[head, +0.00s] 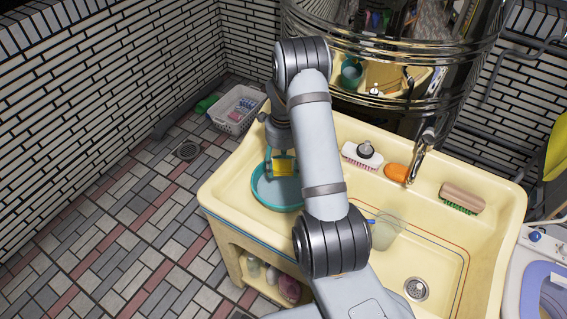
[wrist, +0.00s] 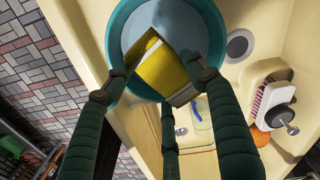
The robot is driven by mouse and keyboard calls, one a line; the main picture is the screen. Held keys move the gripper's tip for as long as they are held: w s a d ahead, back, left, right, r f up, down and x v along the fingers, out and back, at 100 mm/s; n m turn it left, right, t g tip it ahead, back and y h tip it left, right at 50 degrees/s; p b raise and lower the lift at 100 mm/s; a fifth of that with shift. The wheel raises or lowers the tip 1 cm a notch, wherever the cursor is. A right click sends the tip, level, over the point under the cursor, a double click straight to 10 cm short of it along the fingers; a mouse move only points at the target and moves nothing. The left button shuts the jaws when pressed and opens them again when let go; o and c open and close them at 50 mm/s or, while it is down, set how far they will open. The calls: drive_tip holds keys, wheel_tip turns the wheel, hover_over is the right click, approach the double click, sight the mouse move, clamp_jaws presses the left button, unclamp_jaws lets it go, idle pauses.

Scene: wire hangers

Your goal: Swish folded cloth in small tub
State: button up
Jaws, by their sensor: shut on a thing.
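The yellow folded cloth (head: 285,167) is held by my gripper (head: 281,153) over the teal tub (head: 268,196), which sits in the left part of the cream sink. In the wrist view, the cloth (wrist: 160,72) lies between the dark green fingers of my gripper (wrist: 163,80), which are shut on it. The round tub (wrist: 116,28) is behind it, with a pale blue inside. I cannot tell whether the cloth touches the tub's bottom or any water. My arm hides the right side of the tub in the head view.
A clear cup (head: 385,232) stands in the sink near the drain (head: 416,289). A white brush (head: 362,156), an orange item (head: 396,172), a faucet (head: 421,155) and a brown brush (head: 462,197) line the back ledge. A white basket (head: 236,108) stands on the tiled floor.

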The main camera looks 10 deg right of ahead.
wheel_tip(320, 180, down, 11)
drive_tip(key=b, duration=0.8)
drive_tip(key=shift+w, duration=0.1)
